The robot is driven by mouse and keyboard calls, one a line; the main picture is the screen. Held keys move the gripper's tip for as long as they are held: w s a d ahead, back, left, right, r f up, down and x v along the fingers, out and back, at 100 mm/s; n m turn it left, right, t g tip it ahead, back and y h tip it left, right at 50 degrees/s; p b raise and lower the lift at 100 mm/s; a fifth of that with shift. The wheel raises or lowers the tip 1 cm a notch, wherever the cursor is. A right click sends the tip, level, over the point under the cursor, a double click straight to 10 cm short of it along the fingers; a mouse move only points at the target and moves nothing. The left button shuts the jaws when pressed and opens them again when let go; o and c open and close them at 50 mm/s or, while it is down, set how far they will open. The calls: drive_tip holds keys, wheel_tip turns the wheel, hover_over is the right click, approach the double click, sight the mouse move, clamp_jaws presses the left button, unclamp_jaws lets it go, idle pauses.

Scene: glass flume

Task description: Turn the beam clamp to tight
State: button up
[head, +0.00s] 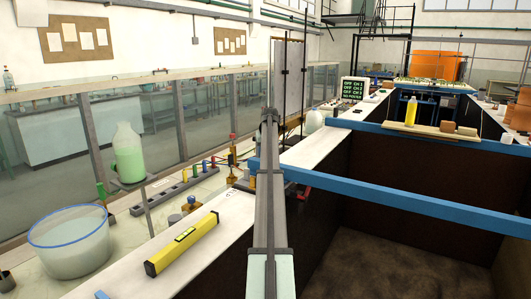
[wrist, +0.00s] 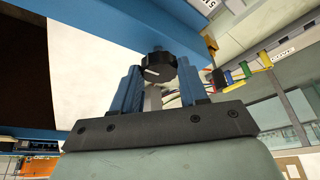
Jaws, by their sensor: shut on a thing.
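The black beam clamp knob (wrist: 159,68) shows in the wrist view, round with a ridged rim and a short white mark that lies nearly level, left of its middle. My gripper (wrist: 157,76) has its two blue fingers on either side of the knob and is shut on it. The blue beam (wrist: 185,28) is just behind the knob. In the head view the near blue beam (head: 400,195) crosses the dark channel, and my arm hides the clamp and the gripper. Any tight or loose marking cannot be made out.
A yellow level (head: 183,243) lies on the white ledge left of my arm. A clear tub (head: 72,262) and a bottle of green liquid (head: 129,160) stand further left. A second blue beam (head: 370,130) crosses behind. The channel (head: 400,255) below the near beam is open.

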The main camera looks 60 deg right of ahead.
idle(0.3)
drive_tip(key=o, duration=1.1)
drive_tip(key=shift+c, duration=0.2)
drive_tip(key=v, duration=1.4)
drive_tip(key=shift+f, duration=0.1)
